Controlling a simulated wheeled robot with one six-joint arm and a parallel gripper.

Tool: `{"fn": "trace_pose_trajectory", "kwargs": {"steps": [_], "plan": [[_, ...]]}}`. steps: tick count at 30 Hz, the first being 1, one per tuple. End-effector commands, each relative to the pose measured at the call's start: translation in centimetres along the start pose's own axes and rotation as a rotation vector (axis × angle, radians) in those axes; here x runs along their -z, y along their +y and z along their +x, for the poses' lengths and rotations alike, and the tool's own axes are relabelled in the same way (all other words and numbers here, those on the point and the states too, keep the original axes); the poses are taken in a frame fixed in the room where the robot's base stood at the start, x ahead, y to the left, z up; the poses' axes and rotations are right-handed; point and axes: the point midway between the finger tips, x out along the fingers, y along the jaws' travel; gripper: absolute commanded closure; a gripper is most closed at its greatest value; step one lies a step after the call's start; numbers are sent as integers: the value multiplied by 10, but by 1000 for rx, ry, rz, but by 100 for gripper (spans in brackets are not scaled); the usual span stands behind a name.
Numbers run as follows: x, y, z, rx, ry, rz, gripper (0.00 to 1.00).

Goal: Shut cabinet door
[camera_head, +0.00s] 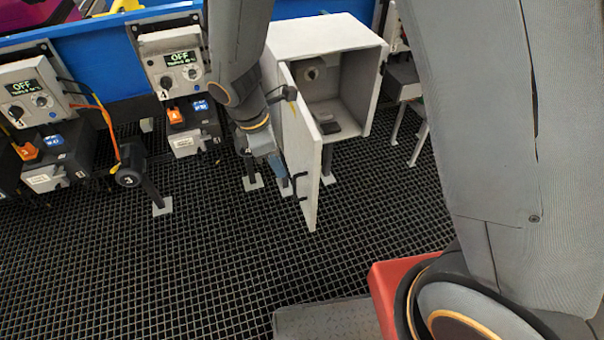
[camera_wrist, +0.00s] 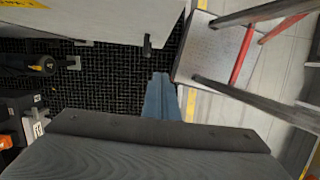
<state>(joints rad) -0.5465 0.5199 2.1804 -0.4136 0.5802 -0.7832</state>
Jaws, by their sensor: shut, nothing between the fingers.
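The small white cabinet (camera_head: 322,38) stands on legs at the upper middle of the head view. Its door (camera_head: 303,150) is hinged on the left and swung wide open towards me. A black handle (camera_head: 299,187) is on the door's outer, left face. My gripper (camera_head: 281,178) is low on the left of the door, close to the outer face and handle. Whether it touches the door is unclear. In the wrist view, its blue fingers (camera_wrist: 160,98) are together and hold nothing. A white panel (camera_wrist: 100,18), apparently the door, crosses the top left, with a dark handle (camera_wrist: 148,46) just beyond the fingertips.
A dark object (camera_head: 340,122) lies inside the cabinet. Control boxes with OFF displays (camera_head: 182,62) line the blue rail at left. A black knob on a post (camera_head: 128,172) stands left of my gripper. The black grid floor (camera_head: 200,260) in front is clear.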

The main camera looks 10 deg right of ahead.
Motion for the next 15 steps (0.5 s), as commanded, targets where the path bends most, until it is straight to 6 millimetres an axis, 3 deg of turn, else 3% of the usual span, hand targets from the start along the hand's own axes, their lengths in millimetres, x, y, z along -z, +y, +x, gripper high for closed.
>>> {"fn": "trace_pose_trajectory", "kwargs": {"steps": [5, 15], "plan": [[2, 0, 10, 0, -4, -20, 100], [1, -1, 62, 3, -4, -18, 100]]}}
